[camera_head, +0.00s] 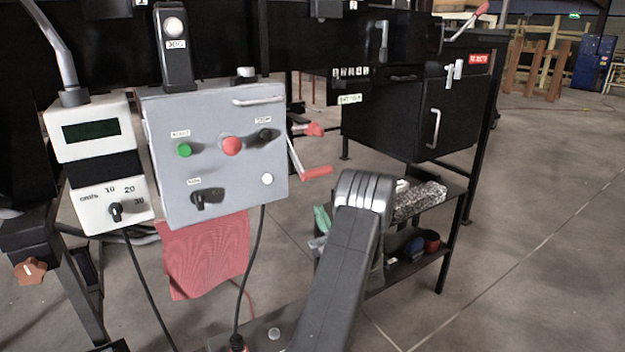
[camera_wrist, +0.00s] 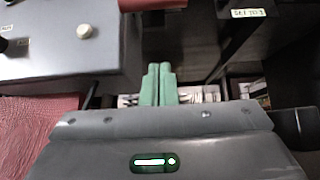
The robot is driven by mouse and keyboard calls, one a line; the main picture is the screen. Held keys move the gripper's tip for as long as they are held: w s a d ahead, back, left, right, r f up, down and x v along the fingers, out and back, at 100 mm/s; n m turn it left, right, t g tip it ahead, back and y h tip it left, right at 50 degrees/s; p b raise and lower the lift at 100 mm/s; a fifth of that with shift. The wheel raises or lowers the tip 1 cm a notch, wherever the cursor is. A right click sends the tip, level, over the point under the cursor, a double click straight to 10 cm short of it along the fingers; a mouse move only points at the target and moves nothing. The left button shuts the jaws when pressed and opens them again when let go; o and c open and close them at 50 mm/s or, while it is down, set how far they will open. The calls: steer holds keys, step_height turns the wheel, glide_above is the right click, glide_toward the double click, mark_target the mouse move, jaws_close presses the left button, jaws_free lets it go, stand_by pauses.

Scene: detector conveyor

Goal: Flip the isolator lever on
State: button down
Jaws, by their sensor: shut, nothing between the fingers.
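No readable label shows which is the isolator lever. My gripper's green fingers (camera_wrist: 158,84) are together and empty in the wrist view. In the head view the gripper (camera_head: 320,222) is partly hidden behind my arm, below the nearest red grip. A red bar (camera_wrist: 150,4) crosses the top edge of the wrist view, ahead of the fingertips.
The grey box carries green (camera_head: 184,150) and red (camera_head: 232,146) buttons and dark knobs. A white meter (camera_head: 95,150) stands left of it, and a red cloth (camera_head: 207,258) hangs below. A black cabinet (camera_head: 460,118) and a shelf with loose items stand right. Open floor lies further right.

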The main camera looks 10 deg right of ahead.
stand_by(0.3)
step_height(320, 180, up, 9)
steer(key=w+p, duration=0.2)
steer(key=p, duration=0.3)
steer(key=shift+w+a, duration=0.3)
steer(key=shift+a, duration=0.15)
stand_by(0.3)
